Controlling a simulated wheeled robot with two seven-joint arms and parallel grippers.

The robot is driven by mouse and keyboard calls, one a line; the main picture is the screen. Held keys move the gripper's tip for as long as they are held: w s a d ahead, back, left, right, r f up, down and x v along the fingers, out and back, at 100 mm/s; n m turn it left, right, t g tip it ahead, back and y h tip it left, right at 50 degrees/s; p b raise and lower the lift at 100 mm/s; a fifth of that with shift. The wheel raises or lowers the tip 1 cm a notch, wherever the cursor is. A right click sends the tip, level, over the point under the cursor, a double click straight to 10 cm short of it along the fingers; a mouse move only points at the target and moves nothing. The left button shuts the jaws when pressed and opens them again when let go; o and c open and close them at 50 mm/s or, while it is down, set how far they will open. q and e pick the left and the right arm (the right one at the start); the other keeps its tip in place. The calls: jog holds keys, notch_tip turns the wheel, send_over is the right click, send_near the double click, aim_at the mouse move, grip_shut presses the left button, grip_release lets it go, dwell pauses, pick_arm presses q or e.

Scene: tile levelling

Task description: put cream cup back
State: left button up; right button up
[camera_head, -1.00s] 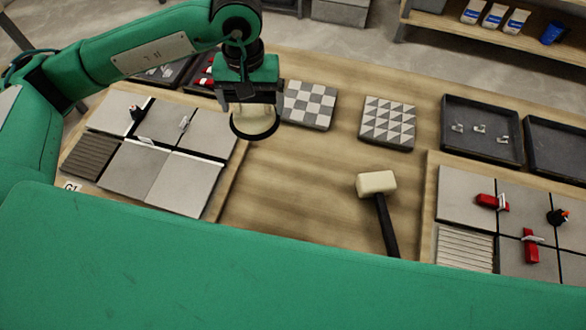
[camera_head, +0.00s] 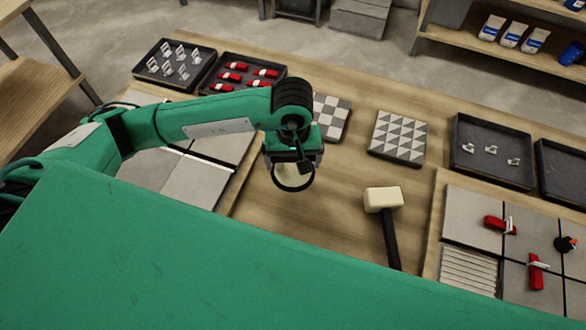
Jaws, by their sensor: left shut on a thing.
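The cream cup (camera_head: 287,174) has a pale body and a dark ring around its lower end. My left gripper (camera_head: 291,160) is shut on it from above and holds it over the wooden table, just right of the left tile panel (camera_head: 187,182). The gripper and wrist hide the cup's upper part. I cannot tell how high above the table it hangs. My right gripper is not in view.
A white-headed mallet (camera_head: 384,198) lies to the right on the table (camera_head: 335,215). Behind are a checkered tile (camera_head: 331,117), a triangle-patterned tile (camera_head: 398,137), and trays with red pieces (camera_head: 240,75) and pale clips (camera_head: 490,150). Bare wood lies between cup and mallet.

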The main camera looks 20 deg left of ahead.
aim_at(293, 173)
pick_arm(q)
jog(key=shift+f, duration=0.9)
jog(key=shift+f+p, duration=0.45)
jog(key=shift+f, duration=1.8)
jog(key=shift+f, duration=0.15)
jog(key=o, duration=0.8)
